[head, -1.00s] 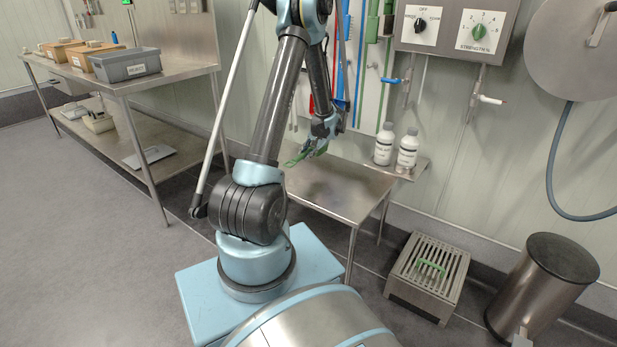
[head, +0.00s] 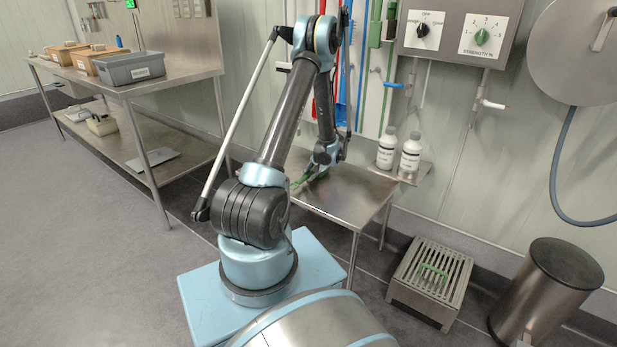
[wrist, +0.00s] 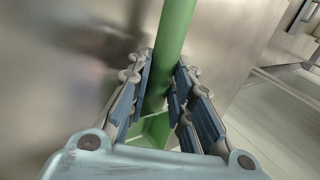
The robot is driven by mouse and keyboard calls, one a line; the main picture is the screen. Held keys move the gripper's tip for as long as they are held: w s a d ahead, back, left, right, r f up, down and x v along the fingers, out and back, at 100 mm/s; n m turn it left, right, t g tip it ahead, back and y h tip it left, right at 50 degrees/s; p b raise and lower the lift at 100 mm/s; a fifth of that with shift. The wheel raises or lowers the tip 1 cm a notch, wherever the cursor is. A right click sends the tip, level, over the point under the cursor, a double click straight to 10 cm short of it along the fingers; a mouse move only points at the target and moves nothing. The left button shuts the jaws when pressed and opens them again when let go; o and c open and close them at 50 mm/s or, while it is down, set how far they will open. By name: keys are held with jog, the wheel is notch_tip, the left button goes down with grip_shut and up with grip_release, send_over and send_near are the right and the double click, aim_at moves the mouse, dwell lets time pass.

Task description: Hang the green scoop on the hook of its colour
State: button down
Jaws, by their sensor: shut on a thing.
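My gripper (head: 320,167) is shut on the green scoop (head: 307,178), low over or at the steel table in the head view; I cannot tell whether the scoop touches it. In the wrist view, the scoop's green handle (wrist: 174,45) runs between my two blue-padded fingers (wrist: 160,95), with a wider green part (wrist: 152,130) nearer the palm. The wall behind has red (head: 322,95), blue (head: 342,95) and green strips or tools, with green tools (head: 375,30) hanging at the top. The green hook is not clearly distinguishable; my arm covers part of this wall.
The steel table (head: 350,200) is mostly bare. Two white bottles (head: 386,150) stand on a small shelf to its right. A slatted metal box (head: 405,290) with a green item (head: 433,272) and a bin (head: 545,290) stand on the floor. A bench with a grey crate (head: 128,68) is at left.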

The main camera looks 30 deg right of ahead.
jog(key=shift+f, duration=0.15)
jog(key=c, duration=1.4)
grip_release()
jog(key=v, duration=1.2)
jog(key=shift+w+r, duration=0.1)
jog(key=shift+r, duration=0.1)
